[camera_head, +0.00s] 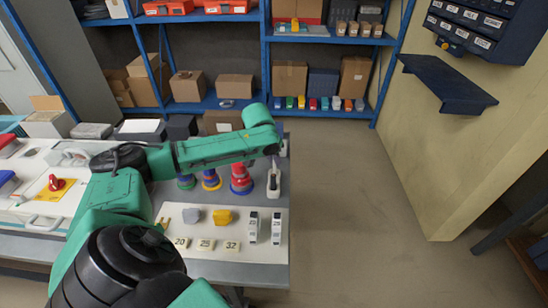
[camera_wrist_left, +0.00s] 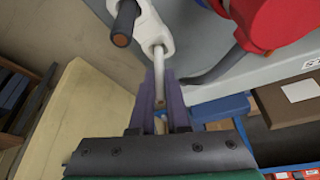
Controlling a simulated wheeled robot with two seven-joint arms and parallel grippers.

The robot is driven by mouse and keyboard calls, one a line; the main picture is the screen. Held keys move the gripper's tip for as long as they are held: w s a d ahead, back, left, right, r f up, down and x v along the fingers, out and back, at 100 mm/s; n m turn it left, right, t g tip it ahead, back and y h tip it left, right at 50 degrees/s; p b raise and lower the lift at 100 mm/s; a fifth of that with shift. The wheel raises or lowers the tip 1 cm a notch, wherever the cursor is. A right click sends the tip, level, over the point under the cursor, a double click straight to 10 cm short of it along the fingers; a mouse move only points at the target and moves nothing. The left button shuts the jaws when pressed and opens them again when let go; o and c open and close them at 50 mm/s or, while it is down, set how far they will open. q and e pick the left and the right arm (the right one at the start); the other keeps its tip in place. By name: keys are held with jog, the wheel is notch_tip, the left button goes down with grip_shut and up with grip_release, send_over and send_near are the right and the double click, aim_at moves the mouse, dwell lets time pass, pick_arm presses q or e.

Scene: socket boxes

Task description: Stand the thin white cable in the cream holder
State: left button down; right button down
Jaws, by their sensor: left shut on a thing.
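My left gripper (camera_head: 274,162) is at the right end of the bench, low over the work area. In the left wrist view its purple fingers (camera_wrist_left: 160,102) are shut on the thin white cable (camera_wrist_left: 161,66). In the head view a white piece with a dark part (camera_head: 274,186) stands just below the gripper. My right gripper is out of view.
A thick black cable with a brown end (camera_wrist_left: 123,38) is beside the cream piece. Red (camera_head: 241,180) and blue-orange (camera_head: 211,180) stacked round pieces stand left of my gripper. White switch blocks (camera_head: 252,228) and number plates (camera_head: 205,244) lie in front. The bench ends just right; floor beyond is clear.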

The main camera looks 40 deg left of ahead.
pick_arm(q)
jog(key=shift+f, duration=0.3)
jog(key=shift+f+b, duration=0.4)
jog(key=shift+f, duration=0.6)
jog(key=c, duration=0.8)
grip_release()
jog(key=p+v, duration=0.2)
jog(key=v, duration=0.5)
jog(key=w+p+v, duration=0.1)
jog(key=p+v, duration=0.1)
jog(key=v, duration=0.5)
jog(key=w+r+p+v, duration=0.1)
jog(key=p+v, duration=0.2)
jog(key=v, duration=0.4)
jog(key=shift+w+a, duration=0.25)
jog(key=shift+a, duration=0.05)
